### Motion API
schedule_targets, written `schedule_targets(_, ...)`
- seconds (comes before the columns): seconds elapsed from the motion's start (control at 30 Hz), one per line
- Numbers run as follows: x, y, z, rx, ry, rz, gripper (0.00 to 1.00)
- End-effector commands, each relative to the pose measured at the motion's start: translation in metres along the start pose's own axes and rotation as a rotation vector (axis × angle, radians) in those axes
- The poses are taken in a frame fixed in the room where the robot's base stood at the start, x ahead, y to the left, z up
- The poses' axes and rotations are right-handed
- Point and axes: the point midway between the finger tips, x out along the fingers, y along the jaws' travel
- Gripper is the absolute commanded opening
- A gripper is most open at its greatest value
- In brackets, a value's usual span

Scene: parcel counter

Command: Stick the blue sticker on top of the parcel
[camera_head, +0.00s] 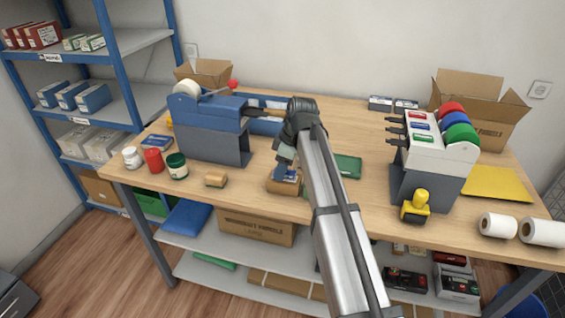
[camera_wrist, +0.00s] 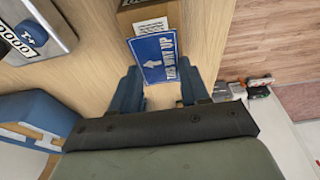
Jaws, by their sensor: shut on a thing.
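The parcel (camera_head: 283,187) is a small brown box on the wooden counter near its front edge, below my gripper (camera_head: 285,166). In the wrist view, the parcel (camera_wrist: 149,14) is at the top with a white label on it. The blue sticker (camera_wrist: 160,58) has a white arrow and the words "THIS WAY UP". My gripper (camera_wrist: 168,90) is shut on the blue sticker, with a finger at each side of its near end. The sticker's far end overlaps the near part of the parcel in the picture. I cannot tell whether they touch.
A dispenser (camera_head: 436,155) with red, blue and green rolls stands at the right, a yellow-handled stamp (camera_head: 415,205) before it. A blue tape dispenser (camera_head: 208,128) stands at the left.

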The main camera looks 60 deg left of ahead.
Motion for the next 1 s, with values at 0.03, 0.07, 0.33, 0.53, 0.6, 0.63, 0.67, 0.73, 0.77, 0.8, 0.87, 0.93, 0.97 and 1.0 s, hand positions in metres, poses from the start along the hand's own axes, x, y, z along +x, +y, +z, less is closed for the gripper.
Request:
schedule_targets(0.03, 0.0015, -0.0001, 0.0005, 0.000, 0.000, 0.000, 0.36)
schedule_targets(0.07, 0.0020, -0.0001, 0.0006, 0.000, 0.000, 0.000, 0.36)
schedule_targets(0.33, 0.0033, 0.0001, 0.0008, 0.000, 0.000, 0.000, 0.36)
schedule_targets(0.53, 0.0033, 0.0001, 0.0008, 0.000, 0.000, 0.000, 0.58)
schedule_targets(0.6, 0.0033, 0.0000, 0.0008, 0.000, 0.000, 0.000, 0.64)
schedule_targets(0.63, 0.0033, 0.0000, 0.0008, 0.000, 0.000, 0.000, 0.67)
schedule_targets(0.67, 0.0033, 0.0000, 0.0008, 0.000, 0.000, 0.000, 0.70)
schedule_targets(0.73, 0.0033, 0.0000, 0.0008, 0.000, 0.000, 0.000, 0.75)
schedule_targets(0.77, 0.0032, 0.0000, 0.0008, 0.000, 0.000, 0.000, 0.75)
schedule_targets(0.8, 0.0032, 0.0000, 0.0008, 0.000, 0.000, 0.000, 0.75)
schedule_targets(0.87, 0.0032, 0.0000, 0.0008, 0.000, 0.000, 0.000, 0.75)
schedule_targets(0.93, 0.0032, 0.0000, 0.0009, 0.000, 0.000, 0.000, 0.75)
schedule_targets(0.97, 0.0031, 0.0000, 0.0009, 0.000, 0.000, 0.000, 0.75)
schedule_targets(1.0, 0.0027, 0.0000, 0.0009, 0.000, 0.000, 0.000, 0.75)
